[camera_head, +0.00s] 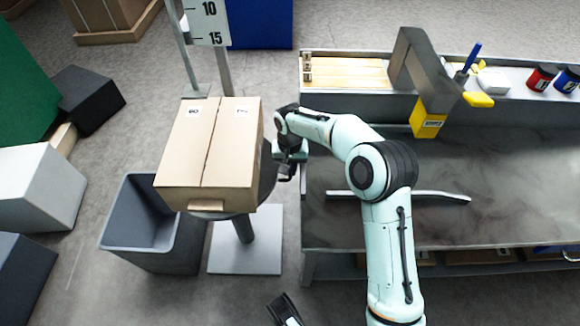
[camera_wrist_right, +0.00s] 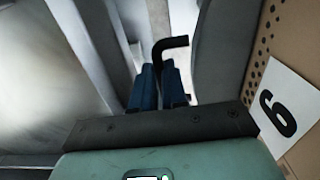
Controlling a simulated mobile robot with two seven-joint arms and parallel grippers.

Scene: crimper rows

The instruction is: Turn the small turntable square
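The small turntable is a round dark disc (camera_head: 268,172) on a pedestal, mostly hidden under a closed cardboard box (camera_head: 230,150). The box sits slightly rotated on it. My right gripper (camera_head: 289,168) is at the right edge of the disc, beside the box. In the right wrist view, its blue fingers (camera_wrist_right: 159,88) are close together around a black bent bar (camera_wrist_right: 175,43) that sticks out from between them. The box's side with a "6" label (camera_wrist_right: 285,108) is at the right there. A dark part (camera_head: 284,310) at the bottom edge may be my left gripper; its fingers are unclear.
A grey open bin (camera_head: 125,245) stands left of the pedestal base (camera_head: 262,255). A post with a numbered scale (camera_head: 207,22) rises behind the box. The workbench (camera_head: 325,225) is close on the right, under my right arm. Dark and white boxes stand at the left.

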